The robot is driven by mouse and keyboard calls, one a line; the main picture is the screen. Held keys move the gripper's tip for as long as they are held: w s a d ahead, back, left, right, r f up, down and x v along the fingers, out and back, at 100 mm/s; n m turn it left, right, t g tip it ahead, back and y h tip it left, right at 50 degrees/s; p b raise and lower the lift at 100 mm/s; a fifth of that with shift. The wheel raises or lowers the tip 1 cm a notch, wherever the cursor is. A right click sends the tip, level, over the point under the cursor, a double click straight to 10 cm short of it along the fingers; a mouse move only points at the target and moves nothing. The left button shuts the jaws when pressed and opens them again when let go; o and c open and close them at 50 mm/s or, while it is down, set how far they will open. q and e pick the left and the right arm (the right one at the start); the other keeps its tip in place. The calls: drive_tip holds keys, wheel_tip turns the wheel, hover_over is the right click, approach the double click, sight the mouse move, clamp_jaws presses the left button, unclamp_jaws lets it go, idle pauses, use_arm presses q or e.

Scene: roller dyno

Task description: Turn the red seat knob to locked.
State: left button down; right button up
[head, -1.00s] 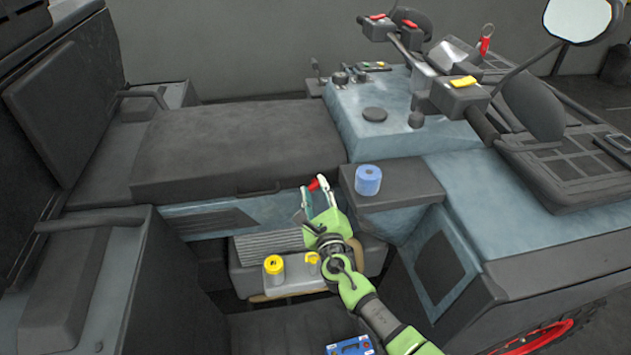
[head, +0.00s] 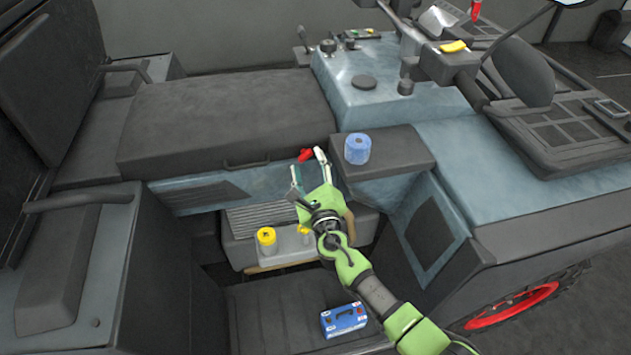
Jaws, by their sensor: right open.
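The red seat knob (head: 305,155) sits on the vehicle's side, just below the right front edge of the black seat (head: 225,125). My right gripper (head: 308,170) is open, and its two fingers point up toward the knob from below. The knob shows at the fingertips, close to the left one. I cannot tell whether the fingers touch it or how deep it lies between them. Any lock marking on the knob is too small to see. My left gripper is not in view.
A blue box (head: 343,319) lies lower down. The seat and ledge edges are close to my gripper.

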drive_tip(key=s+d, duration=0.2)
drive_tip(key=s, duration=0.7)
drive_tip(key=shift+s, duration=0.35)
drive_tip(key=shift+d+r, duration=0.1)
